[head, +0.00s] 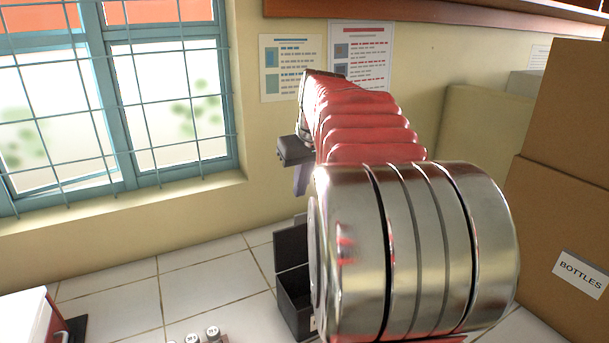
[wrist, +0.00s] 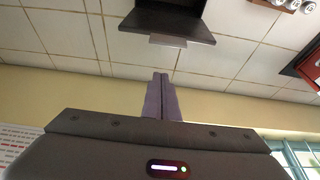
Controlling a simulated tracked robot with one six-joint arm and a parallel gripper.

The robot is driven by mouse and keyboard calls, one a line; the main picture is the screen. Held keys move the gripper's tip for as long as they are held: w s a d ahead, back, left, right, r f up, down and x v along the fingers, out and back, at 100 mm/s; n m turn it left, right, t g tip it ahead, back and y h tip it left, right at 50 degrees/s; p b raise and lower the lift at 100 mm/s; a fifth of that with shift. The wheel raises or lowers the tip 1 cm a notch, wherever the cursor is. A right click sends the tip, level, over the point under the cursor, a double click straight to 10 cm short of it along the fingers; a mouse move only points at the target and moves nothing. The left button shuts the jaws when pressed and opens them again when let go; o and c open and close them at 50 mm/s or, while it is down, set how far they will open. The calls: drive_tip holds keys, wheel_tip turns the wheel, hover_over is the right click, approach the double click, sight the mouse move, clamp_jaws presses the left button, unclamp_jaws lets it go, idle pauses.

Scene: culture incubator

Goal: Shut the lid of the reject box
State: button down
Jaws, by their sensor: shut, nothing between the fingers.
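The reject box appears to be the dark open box (head: 297,308) on the tiled surface, partly hidden behind my arm. Its lid (head: 290,247) stands up, open, with a pale tab at its top edge. In the wrist view the dark lid (wrist: 168,22) shows at the top, with the grey tab (wrist: 168,41) on the edge facing my fingers. My gripper (head: 301,180) is above the box in the head view. In the wrist view my gripper (wrist: 161,76) is shut and empty, its fingertips apart from the tab. The box's inside is mostly hidden.
Several capped vials (head: 212,333) stand at the bottom of the head view. A white and red container (head: 30,318) is at the lower left. Brown cartons (head: 560,220) are stacked at the right. A wall and a barred window (head: 165,100) lie behind. Tiles left of the box are clear.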

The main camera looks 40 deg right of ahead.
drive_tip(key=s+f, duration=0.2)
drive_tip(key=f, duration=0.1)
drive_tip(key=shift+s+a+f, duration=0.15)
drive_tip(key=shift+s+a, duration=0.2)
drive_tip(key=shift+a, duration=0.05)
